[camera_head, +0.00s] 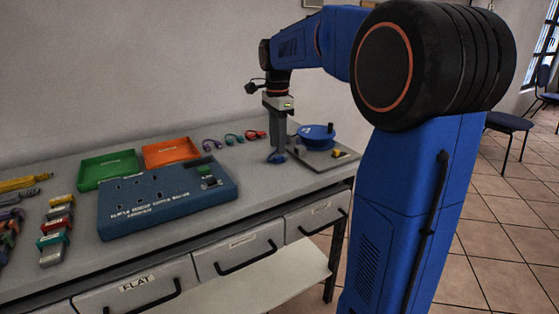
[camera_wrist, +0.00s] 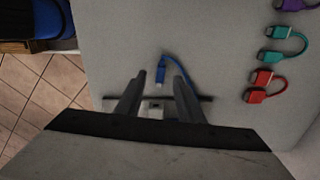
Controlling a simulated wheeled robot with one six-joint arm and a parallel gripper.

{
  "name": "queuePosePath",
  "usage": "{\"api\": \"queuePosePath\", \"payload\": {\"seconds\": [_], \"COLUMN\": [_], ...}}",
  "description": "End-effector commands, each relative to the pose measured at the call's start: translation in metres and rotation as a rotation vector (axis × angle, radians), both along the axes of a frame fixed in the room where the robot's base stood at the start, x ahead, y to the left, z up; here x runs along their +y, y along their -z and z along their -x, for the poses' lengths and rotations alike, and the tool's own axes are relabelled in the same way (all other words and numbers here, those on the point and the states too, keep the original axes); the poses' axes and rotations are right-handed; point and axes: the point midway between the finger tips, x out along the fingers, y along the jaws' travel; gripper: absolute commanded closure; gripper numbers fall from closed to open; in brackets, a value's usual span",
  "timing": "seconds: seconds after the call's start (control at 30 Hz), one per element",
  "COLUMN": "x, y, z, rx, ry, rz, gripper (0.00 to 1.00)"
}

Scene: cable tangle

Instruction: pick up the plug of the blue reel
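The blue reel (camera_head: 317,133) sits on a grey base plate at the right end of the table in the head view. A blue plug with a pale tip (camera_wrist: 161,74) lies on the table in the wrist view, with blue cable (camera_wrist: 183,64) curving past the right finger. My gripper (camera_head: 277,155) points down at the table, left of the reel. In the wrist view its two fingers (camera_wrist: 159,78) stand apart, with the plug showing between their tips and no visible contact. The cable's further run is hidden.
Short purple, teal and red cables (camera_head: 233,138) lie behind and left of my gripper. A blue socket box (camera_head: 165,199), a green tray (camera_head: 108,168) and an orange tray (camera_head: 171,152) stand further left. The table's front edge is close by.

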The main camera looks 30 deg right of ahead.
Motion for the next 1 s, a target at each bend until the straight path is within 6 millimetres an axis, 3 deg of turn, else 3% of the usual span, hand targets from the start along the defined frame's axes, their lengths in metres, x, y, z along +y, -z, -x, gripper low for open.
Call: {"api": "queuePosePath", "payload": {"seconds": [0.3,0.6,0.73,0.77,1.0], "x": [-0.002,-0.002,-0.002,-0.002,-0.002], "y": [0.039,0.043,0.043,0.043,0.043], "z": [-0.001,-0.001,-0.001,-0.001,-0.001], "rx": [0.001,-0.001,0.000,0.000,0.000], "ry": [0.000,0.000,0.000,0.000,0.000], "rz": [0.000,0.000,0.000,0.000,0.000], "gripper": [0.66,0.66,0.97,1.00,1.00]}}
